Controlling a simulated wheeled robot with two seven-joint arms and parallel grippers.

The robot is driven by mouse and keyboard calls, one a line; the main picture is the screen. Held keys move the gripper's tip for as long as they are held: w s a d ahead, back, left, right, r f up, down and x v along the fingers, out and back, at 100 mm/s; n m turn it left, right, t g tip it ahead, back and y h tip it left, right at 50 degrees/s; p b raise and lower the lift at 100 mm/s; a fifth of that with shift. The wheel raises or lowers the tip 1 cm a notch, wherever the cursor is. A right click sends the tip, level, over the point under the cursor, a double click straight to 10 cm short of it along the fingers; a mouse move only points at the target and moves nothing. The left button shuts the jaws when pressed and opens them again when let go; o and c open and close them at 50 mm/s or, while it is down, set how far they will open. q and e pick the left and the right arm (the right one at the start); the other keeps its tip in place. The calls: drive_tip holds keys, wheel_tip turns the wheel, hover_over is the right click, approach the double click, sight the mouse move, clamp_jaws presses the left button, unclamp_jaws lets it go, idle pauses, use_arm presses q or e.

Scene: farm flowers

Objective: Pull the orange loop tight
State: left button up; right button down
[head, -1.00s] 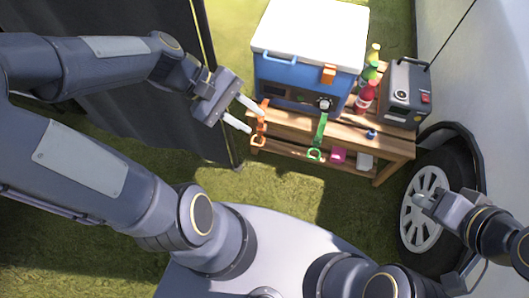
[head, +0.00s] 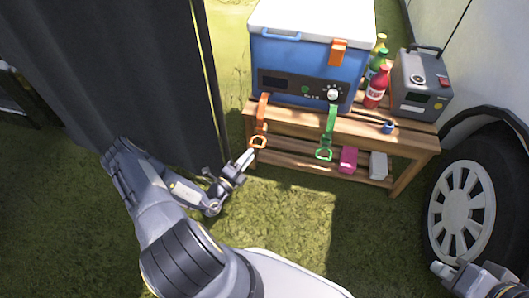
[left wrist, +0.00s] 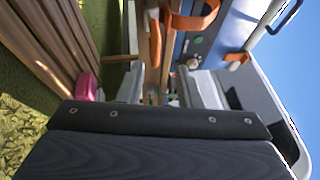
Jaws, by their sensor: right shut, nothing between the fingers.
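An orange strap (head: 261,112) hangs from the front of the blue cooler (head: 297,73) and ends in an orange loop (head: 258,142) below the table top. My left gripper (head: 246,160) is just below and left of the loop in the head view. The left wrist view shows its two fingers (left wrist: 170,90) apart, with nothing clearly between them; the orange strap (left wrist: 155,40) is ahead, near the top. Whether a finger touches the loop cannot be told. My right gripper (head: 442,269) is shut and empty at the lower right, by the wheel.
A green strap with a loop (head: 325,148) hangs right of the orange one. The wooden table (head: 290,122) carries bottles (head: 375,88) and a grey box (head: 422,85). A pink box (head: 348,160) is on the lower shelf. A dark curtain (head: 130,70) is left, a wheel (head: 465,210) right.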

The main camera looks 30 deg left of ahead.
use_arm(q)
drive_tip(key=f+b+x, duration=0.1)
drive_tip(key=b+x, duration=0.1)
drive_tip(key=x, duration=0.5)
drive_tip(key=shift+w+r+n, duration=0.3)
drive_tip(key=shift+w, duration=0.05)
drive_tip(key=shift+r, duration=0.1)
clamp_jaws()
